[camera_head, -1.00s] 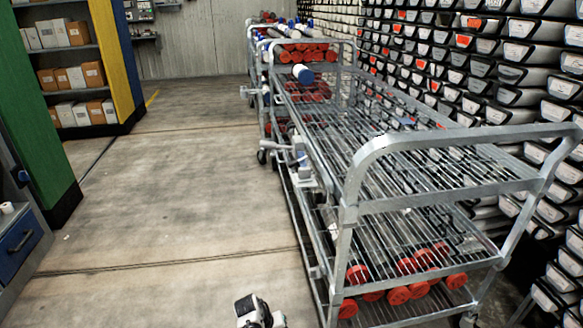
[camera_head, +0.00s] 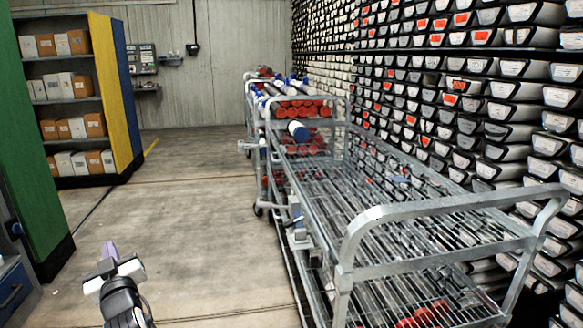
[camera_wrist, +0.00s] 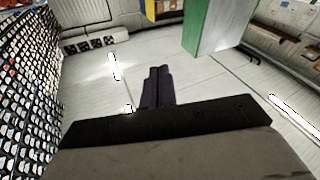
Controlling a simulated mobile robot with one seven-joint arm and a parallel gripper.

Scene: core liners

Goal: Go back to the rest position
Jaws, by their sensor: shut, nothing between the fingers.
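My gripper (camera_head: 109,250) shows at the lower left of the head view, raised over the open floor, with its dark and white wrist below the fingers. In the wrist view the two dark fingers (camera_wrist: 157,87) lie side by side, shut, with nothing between them. The gripper is well to the left of the metal cart (camera_head: 400,211) and touches nothing.
The cart holds red-capped tubes on its lower shelf and a blue-capped white tube (camera_head: 299,131) at its far end. More carts stand behind. Core trays (camera_head: 450,100) fill the right wall. Shelves with boxes (camera_head: 68,82) stand left. The floor (camera_head: 190,200) between is clear.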

